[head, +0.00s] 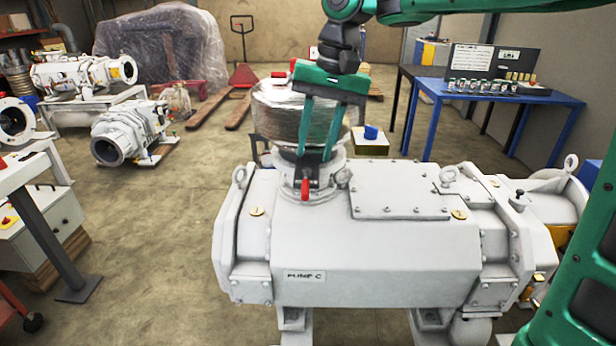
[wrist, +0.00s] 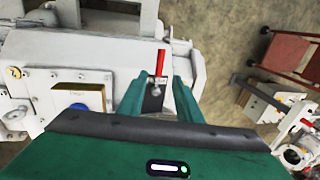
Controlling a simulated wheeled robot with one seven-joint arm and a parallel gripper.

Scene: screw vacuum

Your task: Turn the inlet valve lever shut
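The lever (head: 305,189) has a red grip and sits at the front of the round inlet on top of the white pump marked "PUMP C" (head: 370,262). In the head view the red grip shows just below my fingertips. My gripper (head: 314,158) points down over the inlet, its two green fingers apart. The inlet's far side is partly hidden by my fingers.
A silver wrapped cylinder (head: 270,108) stands just behind my fingers. A box with a blue knob (head: 371,133) is behind the pump. A blue table (head: 545,98) stands at the back right. Other pumps (head: 125,132) are at the left. Floor is open left of the pump.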

